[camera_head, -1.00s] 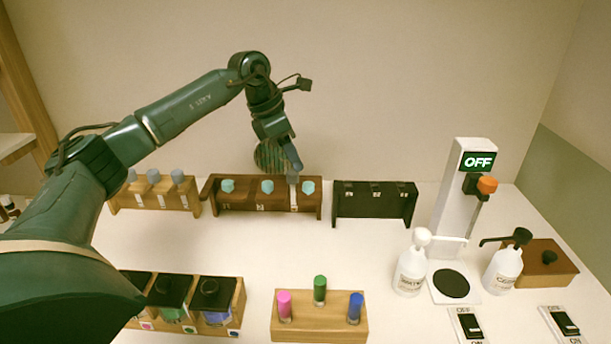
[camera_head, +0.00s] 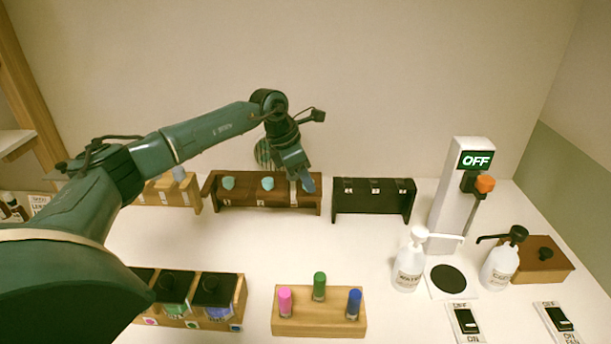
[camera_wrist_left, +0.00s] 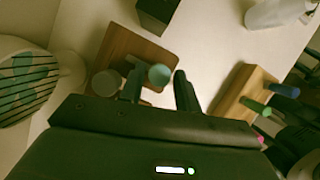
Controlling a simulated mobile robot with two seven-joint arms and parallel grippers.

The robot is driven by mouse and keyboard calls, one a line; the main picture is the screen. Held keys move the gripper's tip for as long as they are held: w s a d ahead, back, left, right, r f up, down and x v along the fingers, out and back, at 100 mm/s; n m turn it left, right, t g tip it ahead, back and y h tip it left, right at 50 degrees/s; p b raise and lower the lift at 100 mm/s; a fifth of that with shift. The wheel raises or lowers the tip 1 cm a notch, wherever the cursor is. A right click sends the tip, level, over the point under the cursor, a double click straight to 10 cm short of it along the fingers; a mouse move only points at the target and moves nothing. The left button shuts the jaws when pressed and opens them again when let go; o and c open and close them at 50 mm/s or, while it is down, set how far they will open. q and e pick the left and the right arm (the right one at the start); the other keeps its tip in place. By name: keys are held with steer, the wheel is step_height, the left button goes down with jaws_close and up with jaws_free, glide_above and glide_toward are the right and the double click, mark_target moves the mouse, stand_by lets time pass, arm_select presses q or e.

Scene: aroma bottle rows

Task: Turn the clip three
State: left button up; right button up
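The brown wooden rack (camera_head: 262,203) stands at the back with teal clips on its numbered front. In the left wrist view, the rack (camera_wrist_left: 122,45) lies beyond the fingers. What appears to be clip three, a round teal knob (camera_wrist_left: 160,75), shows between the open fingers (camera_wrist_left: 158,82). I cannot tell whether they touch it. A greyer knob (camera_wrist_left: 105,83) sits left of the fingers. My right gripper is out of view.
A black rack (camera_head: 374,209) stands close on the right. A wooden block (camera_head: 318,327) with pink, green and blue bottles is in front. A light wooden rack (camera_head: 195,199) is on the left. Pump bottles and an OFF tower (camera_head: 459,200) stand right. The middle table is clear.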

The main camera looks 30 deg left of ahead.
arm_select(q)
steer(key=c, duration=0.6)
steer(key=shift+c, duration=0.2)
